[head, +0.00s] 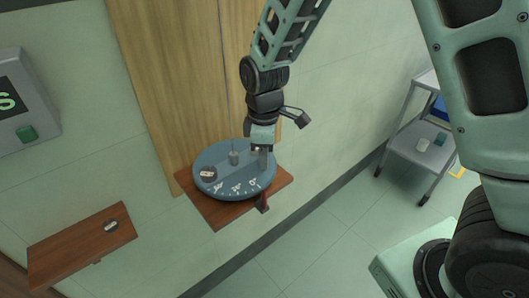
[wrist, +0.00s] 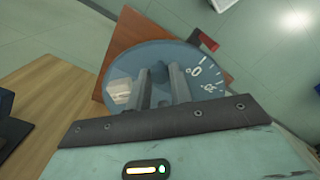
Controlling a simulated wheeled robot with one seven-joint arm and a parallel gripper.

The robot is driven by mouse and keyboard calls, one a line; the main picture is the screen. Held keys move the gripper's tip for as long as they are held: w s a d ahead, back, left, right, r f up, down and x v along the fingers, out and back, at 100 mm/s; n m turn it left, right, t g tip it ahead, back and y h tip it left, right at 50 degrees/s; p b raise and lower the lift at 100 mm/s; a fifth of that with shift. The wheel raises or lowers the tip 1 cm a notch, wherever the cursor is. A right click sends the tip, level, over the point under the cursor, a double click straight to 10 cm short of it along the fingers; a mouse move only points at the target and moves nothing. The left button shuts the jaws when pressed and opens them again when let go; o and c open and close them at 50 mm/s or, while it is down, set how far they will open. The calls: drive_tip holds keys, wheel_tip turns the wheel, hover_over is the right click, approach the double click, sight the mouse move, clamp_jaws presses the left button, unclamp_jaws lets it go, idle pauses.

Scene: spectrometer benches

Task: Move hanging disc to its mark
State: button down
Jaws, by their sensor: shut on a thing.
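A round blue-grey disc (head: 221,155) with white scale marks along its front edge lies over a square brown wooden shelf (head: 206,210). A short grey post (head: 234,158) stands near its middle. My gripper (head: 262,160) points down at the right part of the disc, with its fingers reaching the top. In the wrist view, the two fingers (wrist: 161,88) stand over the disc (wrist: 126,68), and its white marks show right of them. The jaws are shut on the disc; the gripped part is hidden. A red piece (head: 263,203) sits at the shelf's front edge and shows in the wrist view (wrist: 208,42).
A second wooden shelf (head: 70,250) at lower left holds a similar piece (head: 110,226). A wall box (head: 35,115) is at left. A grey cart (head: 405,155) stands right; floor between is clear.

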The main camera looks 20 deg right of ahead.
drive_tip(key=c, duration=1.3)
unclamp_jaws()
drive_tip(key=shift+o, duration=0.2)
drive_tip(key=shift+r, duration=0.1)
wheel_tip(320, 180, up, 17)
drive_tip(key=b, duration=0.1)
drive_tip(key=shift+r+b, duration=0.15)
drive_tip(key=shift+b, duration=0.15)
drive_tip(key=s+a+f+m, duration=0.1)
drive_tip(key=s+f, duration=0.2)
drive_tip(key=s, duration=0.5)
drive_tip(key=s+a+f+m, duration=0.2)
drive_tip(key=s+f, duration=0.1)
drive_tip(key=s, duration=0.5)
drive_tip(key=s+a+f+m, duration=0.2)
drive_tip(key=s+f, duration=0.1)
drive_tip(key=s, duration=0.5)
drive_tip(key=shift+f+y, duration=0.25)
drive_tip(key=shift+y, duration=0.05)
